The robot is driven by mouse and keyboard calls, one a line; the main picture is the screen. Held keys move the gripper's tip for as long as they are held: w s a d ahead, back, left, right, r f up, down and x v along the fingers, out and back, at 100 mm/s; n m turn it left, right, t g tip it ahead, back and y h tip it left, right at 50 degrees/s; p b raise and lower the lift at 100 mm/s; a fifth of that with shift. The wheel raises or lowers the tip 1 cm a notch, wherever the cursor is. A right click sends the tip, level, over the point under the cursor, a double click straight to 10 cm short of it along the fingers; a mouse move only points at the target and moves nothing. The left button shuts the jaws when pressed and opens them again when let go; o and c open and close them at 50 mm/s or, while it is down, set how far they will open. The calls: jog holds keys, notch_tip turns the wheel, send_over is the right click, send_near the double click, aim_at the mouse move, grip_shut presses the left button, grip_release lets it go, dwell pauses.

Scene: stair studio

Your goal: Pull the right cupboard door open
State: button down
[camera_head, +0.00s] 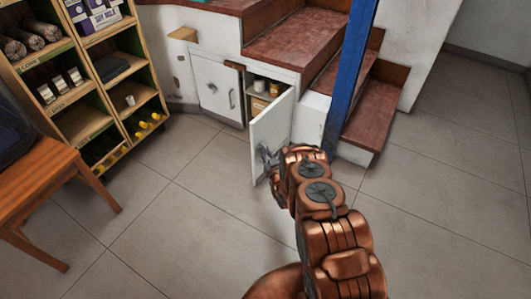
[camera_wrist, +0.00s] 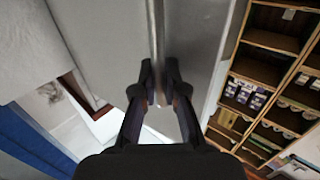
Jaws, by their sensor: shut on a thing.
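The right cupboard door (camera_head: 270,125) is white and stands swung well out from the cupboard under the stairs. The opening behind it shows shelves with small jars and a box. My gripper (camera_head: 267,158) is at the outer part of this door, partly hidden by my copper-coloured arm. In the wrist view the two dark fingers of my gripper (camera_wrist: 159,88) close around the door's upright grey metal handle (camera_wrist: 157,35), with the pale door face (camera_wrist: 108,45) beside it.
The left cupboard door (camera_head: 215,87) is closed. A blue post (camera_head: 348,80) and red-brown steps (camera_head: 375,130) stand to the right of the open door. The tiled floor between is clear.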

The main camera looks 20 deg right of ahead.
jog(key=c, duration=1.2)
grip_release()
jog(key=s, duration=1.2)
